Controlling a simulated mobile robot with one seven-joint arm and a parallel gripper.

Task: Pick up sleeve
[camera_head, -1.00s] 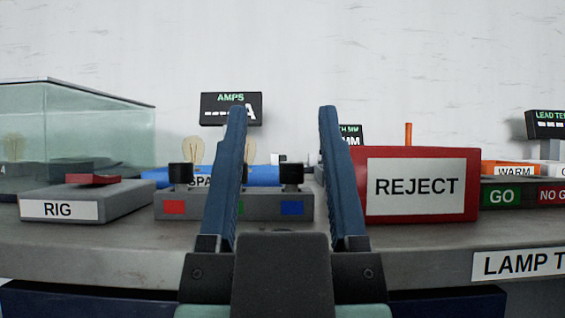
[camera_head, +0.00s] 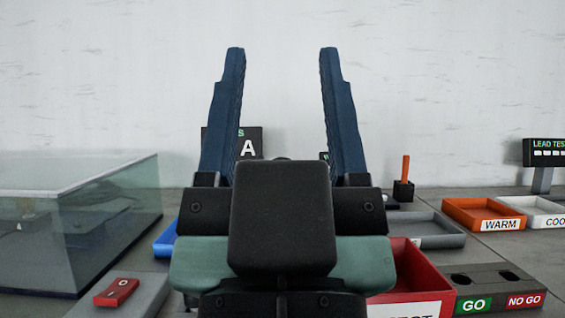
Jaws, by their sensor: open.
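My gripper (camera_head: 282,55) is in the middle of the head view, raised in front of the white wall. Its two blue fingers stand wide apart with nothing between them. No object in view can be surely told as the sleeve. A thin orange upright piece (camera_head: 406,168) stands in a small black block (camera_head: 403,191) to the right of my gripper, well apart from it. My gripper and wrist hide the middle of the bench.
A glass-sided box (camera_head: 75,235) and a red rocker switch (camera_head: 116,292) are at left. A blue tray (camera_head: 165,241) is partly hidden. At right are a red REJECT bin (camera_head: 425,280), a grey tray (camera_head: 425,240), an orange WARM tray (camera_head: 470,213), a white COOL tray (camera_head: 540,212) and a GO/NO GO block (camera_head: 495,280).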

